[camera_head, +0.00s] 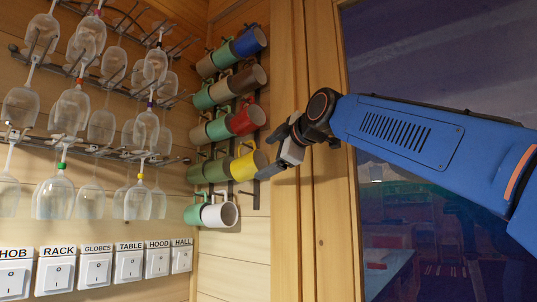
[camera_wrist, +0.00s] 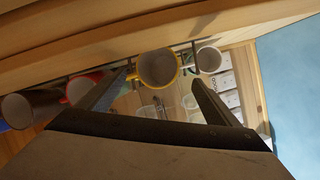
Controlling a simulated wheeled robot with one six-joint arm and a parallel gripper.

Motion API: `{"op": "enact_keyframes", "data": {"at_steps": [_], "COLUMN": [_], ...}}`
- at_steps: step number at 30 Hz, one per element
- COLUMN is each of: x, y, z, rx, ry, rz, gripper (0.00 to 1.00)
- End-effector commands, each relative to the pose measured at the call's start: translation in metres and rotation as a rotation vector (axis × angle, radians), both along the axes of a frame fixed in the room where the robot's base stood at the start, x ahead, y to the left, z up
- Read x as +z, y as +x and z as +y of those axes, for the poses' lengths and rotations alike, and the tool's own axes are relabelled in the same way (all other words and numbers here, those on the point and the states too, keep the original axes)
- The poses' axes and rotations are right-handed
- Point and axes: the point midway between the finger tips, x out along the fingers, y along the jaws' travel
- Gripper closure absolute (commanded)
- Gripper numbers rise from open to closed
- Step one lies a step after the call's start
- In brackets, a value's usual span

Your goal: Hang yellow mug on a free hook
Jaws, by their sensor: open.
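The yellow mug (camera_head: 246,166) hangs on the wall mug rack, in the right-hand column, with a red mug above it and a white mug below. My gripper (camera_head: 268,155) is just to its right, by the wooden post. In the wrist view the yellow mug (camera_wrist: 157,69) faces me mouth-on, between the two spread fingers (camera_wrist: 160,80). The fingers are open. I cannot tell whether either one touches the mug. The dark rack (camera_head: 257,188) has several rows of hooks; mugs hide many of them.
Other mugs crowd close: the red mug (camera_head: 247,120), the white mug (camera_head: 220,214) and a green mug (camera_head: 217,170). Stemmed glasses (camera_head: 65,110) hang at the left above labelled switches (camera_head: 94,269). A wooden post (camera_head: 320,220) and a window (camera_head: 430,60) stand right of the rack.

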Motion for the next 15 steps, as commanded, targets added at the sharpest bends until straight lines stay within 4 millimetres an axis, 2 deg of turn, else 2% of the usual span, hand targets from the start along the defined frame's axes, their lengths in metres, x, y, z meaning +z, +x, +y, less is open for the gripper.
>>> {"op": "enact_keyframes", "data": {"at_steps": [15], "x": [-0.0013], "y": [0.007], "z": [0.0042], "rx": [0.0], "ry": [0.0], "rz": [0.0], "gripper": [0.15]}}
